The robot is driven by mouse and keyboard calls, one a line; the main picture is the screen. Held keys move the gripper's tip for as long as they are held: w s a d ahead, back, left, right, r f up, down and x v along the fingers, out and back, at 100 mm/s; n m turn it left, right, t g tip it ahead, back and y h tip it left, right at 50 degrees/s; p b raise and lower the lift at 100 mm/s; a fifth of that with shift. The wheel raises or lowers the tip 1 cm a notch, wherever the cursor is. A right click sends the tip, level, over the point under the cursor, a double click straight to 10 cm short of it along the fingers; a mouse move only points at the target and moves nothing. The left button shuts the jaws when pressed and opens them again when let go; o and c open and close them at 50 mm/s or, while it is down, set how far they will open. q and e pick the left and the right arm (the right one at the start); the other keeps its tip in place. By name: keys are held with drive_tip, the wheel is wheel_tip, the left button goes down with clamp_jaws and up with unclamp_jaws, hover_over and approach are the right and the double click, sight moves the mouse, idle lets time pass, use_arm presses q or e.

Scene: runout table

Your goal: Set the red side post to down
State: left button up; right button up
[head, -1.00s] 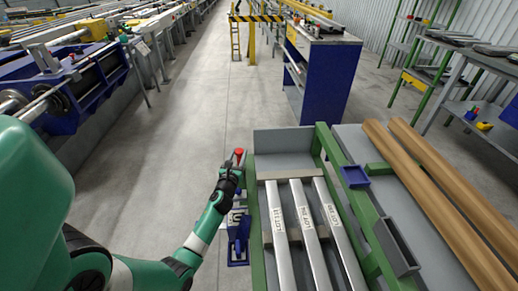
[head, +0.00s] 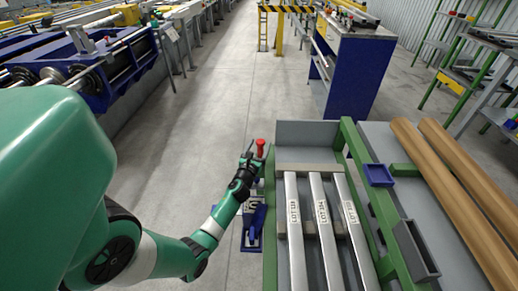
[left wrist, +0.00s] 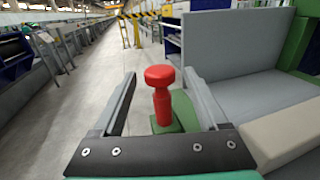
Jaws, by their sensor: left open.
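The red side post (head: 260,147) has a round mushroom-shaped head and stands upright at the far left corner of the green-framed table (head: 269,225). In the left wrist view the post (left wrist: 161,95) rises from a green base (left wrist: 166,127), with its head and stem in full view. My left gripper (head: 254,158) is open at the post. In the left wrist view its two fingers stand one on each side of the post, with a gap on both sides, and nothing is gripped. My right gripper is not in view.
Several long silver bars with labels (head: 324,215) lie on the table, right of the post. A grey end plate (head: 315,133) stands just right of the post. A blue bracket (head: 253,225) is below my left gripper. The aisle floor (head: 200,130) to the left is clear.

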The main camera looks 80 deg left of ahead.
use_arm(q)
drive_tip(key=shift+s+d, duration=0.1)
drive_tip(key=shift+d, duration=0.25)
drive_tip(key=p+v, duration=0.1)
drive_tip(key=v, duration=1)
drive_tip(key=shift+f, duration=0.1)
drive_tip(key=shift+a, duration=0.1)
